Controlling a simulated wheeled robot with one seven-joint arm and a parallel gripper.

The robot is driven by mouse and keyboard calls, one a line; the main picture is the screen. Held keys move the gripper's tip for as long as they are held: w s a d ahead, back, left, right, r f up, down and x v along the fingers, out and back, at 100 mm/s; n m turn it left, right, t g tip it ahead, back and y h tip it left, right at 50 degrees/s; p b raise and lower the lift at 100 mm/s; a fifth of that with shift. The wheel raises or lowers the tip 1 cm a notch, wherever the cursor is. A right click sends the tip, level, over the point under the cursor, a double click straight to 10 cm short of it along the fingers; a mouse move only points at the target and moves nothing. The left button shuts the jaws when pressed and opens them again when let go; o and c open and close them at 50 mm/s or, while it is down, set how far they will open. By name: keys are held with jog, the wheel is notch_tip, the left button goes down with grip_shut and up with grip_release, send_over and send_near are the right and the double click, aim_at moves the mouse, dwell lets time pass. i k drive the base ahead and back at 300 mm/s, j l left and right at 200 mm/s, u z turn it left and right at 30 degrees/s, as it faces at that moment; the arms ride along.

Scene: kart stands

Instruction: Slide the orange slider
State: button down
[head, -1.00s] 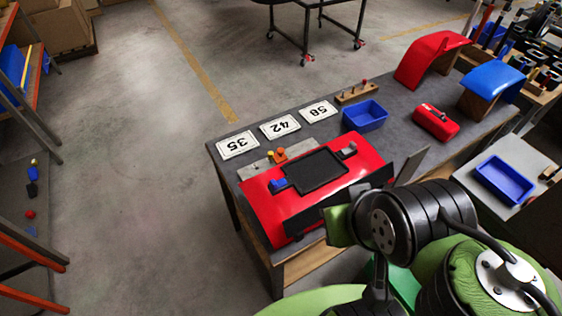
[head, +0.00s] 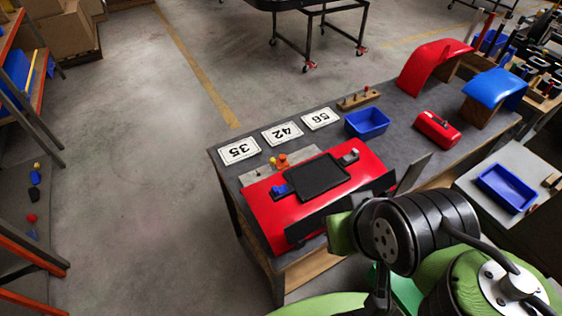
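A small orange piece (head: 282,160) stands upright on a light grey plate (head: 258,175), at the back left edge of a red panel (head: 268,217). I take it for the orange slider. A smaller yellowish piece (head: 273,162) is just left of it. A blue piece (head: 281,191) sits at the left of the black screen-like pad (head: 318,178) on the red panel, and a grey piece (head: 349,157) at its right. My arm (head: 415,230) is at the front right, beside the bench. My gripper is not visible in the head view.
The dark bench (head: 221,172) also holds number cards (head: 282,133), a blue bin (head: 367,123), a red box (head: 437,130), and red (head: 430,60) and blue (head: 494,86) curved panels. A side table with a blue tray (head: 506,187) stands right.

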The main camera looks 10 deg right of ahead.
aim_at(281, 163)
jog(key=j+z, duration=0.2)
jog(key=j, duration=0.15)
jog(key=k+j+z, duration=0.15)
jog(key=j, duration=0.2)
jog(key=i+j+z, duration=0.1)
jog(key=j+z, duration=0.3)
jog(key=j, duration=0.3)
jog(key=j+z, duration=0.4)
jog(key=j, duration=0.3)
jog(key=i+j+z, duration=0.5)
jog(key=j, duration=0.15)
jog(key=k, duration=0.1)
